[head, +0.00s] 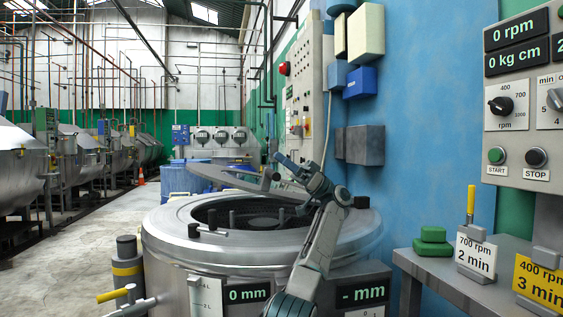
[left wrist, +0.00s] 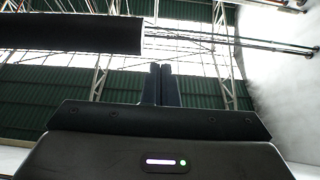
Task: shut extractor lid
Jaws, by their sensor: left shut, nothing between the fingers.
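The extractor (head: 190,258) is a round steel drum machine with a dark perforated basket inside its open mouth. Its grey lid (head: 232,180) stands raised and tilted above the far side of the opening. My left arm reaches up across the machine's right side. My left gripper (head: 279,158) is shut and empty at the upper right part of the lid; whether it touches the lid cannot be told. In the left wrist view its closed fingers (left wrist: 161,85) point up toward the roof. A dark bar (left wrist: 70,32) crosses the upper left there; I cannot tell what it is.
A bench (head: 470,285) at the right holds a green block (head: 433,242) and signs reading 700 rpm (head: 475,255) and 400 rpm (head: 541,282). A control panel (head: 520,105) hangs above it. A blue wall stands close behind.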

